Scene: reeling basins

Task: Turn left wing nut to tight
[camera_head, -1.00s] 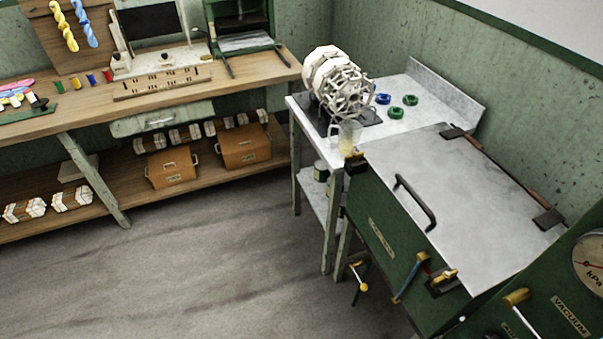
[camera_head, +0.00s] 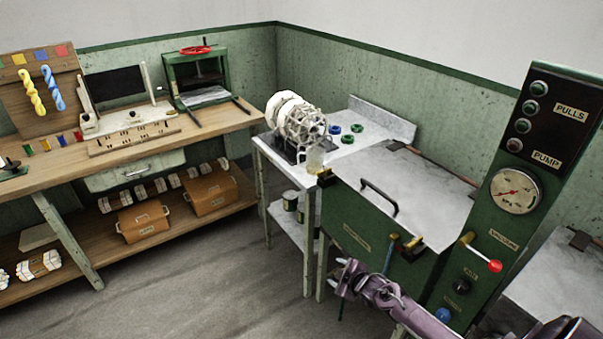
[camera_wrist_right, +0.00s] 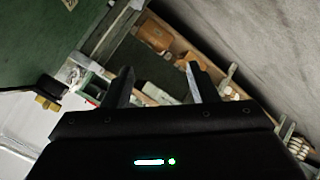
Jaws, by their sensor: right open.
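The green chest (camera_head: 350,222) has a flat grey lid (camera_head: 405,190) with a dark bar handle (camera_head: 380,196). A small brass-yellow wing nut (camera_head: 325,174) sits at the lid's left front corner. Another yellow fitting (camera_head: 412,243) sits at its right front corner. My right gripper (camera_head: 343,274) is open and empty, low in front of the chest, below and apart from the left wing nut. In the right wrist view the open fingers (camera_wrist_right: 160,85) show, with a yellow fitting (camera_wrist_right: 46,103) at the left. How tight the nut is cannot be told. My left gripper is out of view.
A green console (camera_head: 520,170) with a gauge and a red-knobbed lever (camera_head: 494,266) stands right of the chest. Floor is free at left.

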